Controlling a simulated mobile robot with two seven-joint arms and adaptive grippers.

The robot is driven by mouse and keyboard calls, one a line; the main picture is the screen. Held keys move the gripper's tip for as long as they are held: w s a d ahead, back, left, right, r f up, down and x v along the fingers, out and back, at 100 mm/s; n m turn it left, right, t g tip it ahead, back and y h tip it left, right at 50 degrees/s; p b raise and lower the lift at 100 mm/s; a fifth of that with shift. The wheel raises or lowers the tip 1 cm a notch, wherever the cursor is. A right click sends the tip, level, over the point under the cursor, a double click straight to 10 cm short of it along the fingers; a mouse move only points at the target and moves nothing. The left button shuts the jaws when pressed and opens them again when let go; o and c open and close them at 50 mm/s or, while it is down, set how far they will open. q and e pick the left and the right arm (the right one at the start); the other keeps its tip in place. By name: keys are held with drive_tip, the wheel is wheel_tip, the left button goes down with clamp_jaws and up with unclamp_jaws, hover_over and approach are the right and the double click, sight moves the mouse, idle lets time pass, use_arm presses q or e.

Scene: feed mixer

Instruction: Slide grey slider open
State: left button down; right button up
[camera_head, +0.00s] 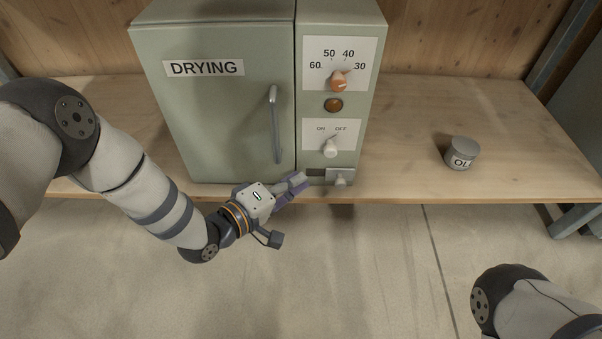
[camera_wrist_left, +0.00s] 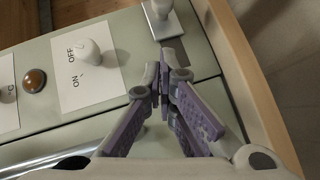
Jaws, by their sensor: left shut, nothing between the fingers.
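The grey slider (camera_head: 341,178) is a small plate with a knob at the lower right of the drying machine's control panel. It also shows at the top of the left wrist view (camera_wrist_left: 162,20). A dark slot shows beside the plate. My left gripper (camera_head: 302,181) is shut and empty, just left of the slider in the head view. In the left wrist view its purple fingertips (camera_wrist_left: 166,72) are together close to the slot and the plate's edge; I cannot tell whether they touch. My right gripper is out of view; only part of my right arm shows.
The green drying machine (camera_head: 222,115) stands on a wooden bench (camera_head: 420,115). Its door handle (camera_head: 274,125), white on/off knob (camera_head: 330,148), orange dial (camera_head: 340,80) and round orange light (camera_head: 333,105) are nearby. The bench between is clear.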

use_arm(q)
drive_tip(key=p+v, duration=0.2)
drive_tip(key=v, duration=0.5)
drive_tip(key=shift+s+r, duration=0.3)
drive_tip(key=shift+s, duration=0.15)
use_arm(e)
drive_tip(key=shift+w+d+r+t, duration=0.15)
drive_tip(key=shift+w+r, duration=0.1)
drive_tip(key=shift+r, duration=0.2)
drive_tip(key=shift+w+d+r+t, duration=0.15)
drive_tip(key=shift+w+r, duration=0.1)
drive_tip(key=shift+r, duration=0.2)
